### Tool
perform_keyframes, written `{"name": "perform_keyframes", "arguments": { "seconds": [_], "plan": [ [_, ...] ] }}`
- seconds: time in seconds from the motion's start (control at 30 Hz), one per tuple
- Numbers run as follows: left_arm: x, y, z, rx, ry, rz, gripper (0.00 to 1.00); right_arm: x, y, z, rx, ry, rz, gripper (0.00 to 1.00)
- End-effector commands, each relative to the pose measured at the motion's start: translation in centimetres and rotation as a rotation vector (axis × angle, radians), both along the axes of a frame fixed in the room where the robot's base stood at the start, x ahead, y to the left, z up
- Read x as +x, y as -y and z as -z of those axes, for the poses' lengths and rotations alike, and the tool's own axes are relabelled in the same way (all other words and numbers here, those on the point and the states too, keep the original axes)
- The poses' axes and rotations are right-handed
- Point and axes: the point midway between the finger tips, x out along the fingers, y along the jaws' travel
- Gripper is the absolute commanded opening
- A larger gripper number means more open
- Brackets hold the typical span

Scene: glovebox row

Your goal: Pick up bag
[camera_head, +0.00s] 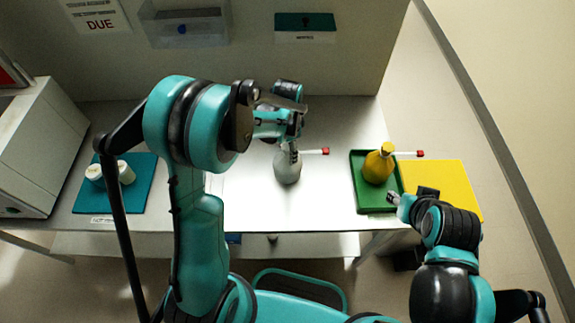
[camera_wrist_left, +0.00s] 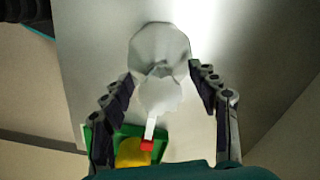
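I cannot make out a bag in either view. A white squeeze bottle (camera_head: 287,168) with a red-tipped spout stands on the grey bench, and it also shows in the left wrist view (camera_wrist_left: 160,48). My left gripper (camera_head: 292,150) is above it, partly hiding its top. In the left wrist view its fingers (camera_wrist_left: 162,75) are spread, one on each side of the bottle's upper part, with gaps visible. My right gripper (camera_head: 393,198) is by the front edge of the green tray (camera_head: 364,200); whether its fingers are apart is too small to tell.
A yellow bottle (camera_head: 378,165) with a red-tipped spout stands in the green tray, beside a yellow mat (camera_head: 452,185). White jars (camera_head: 125,172) stand on a teal mat (camera_head: 138,195) at left. A white cabinet (camera_head: 40,140) bounds the left. A clear bin (camera_head: 190,28) is on the wall.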

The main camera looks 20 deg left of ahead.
Motion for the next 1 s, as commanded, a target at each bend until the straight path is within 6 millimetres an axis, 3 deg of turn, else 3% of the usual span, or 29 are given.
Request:
{"name": "perform_keyframes", "arguments": {
  "seconds": [0.03, 0.2, 0.23, 0.67, 1.0],
  "plan": [
    [0.0, 0.0, 0.0, 0.000, 0.000, 0.000, 0.49, 0.0, 0.0, 0.0, 0.000, 0.000, 0.000, 0.40],
    [0.0, 0.0, 0.0, 0.000, 0.000, 0.000, 0.04, 0.0, 0.0, 0.0, 0.000, 0.000, 0.000, 0.40],
    [0.0, 0.0, 0.0, 0.000, 0.000, 0.000, 0.00, 0.0, 0.0, 0.0, 0.000, 0.000, 0.000, 0.40],
    [0.0, 0.0, -0.4, 0.000, 0.000, 0.000, 0.00, 0.0, 0.0, -0.1, 0.000, 0.000, 0.000, 0.40],
    [0.0, 0.0, -2.9, 0.000, 0.000, 0.000, 0.00, 0.0, 0.0, -1.0, 0.000, 0.000, 0.000, 0.40]
  ]
}}
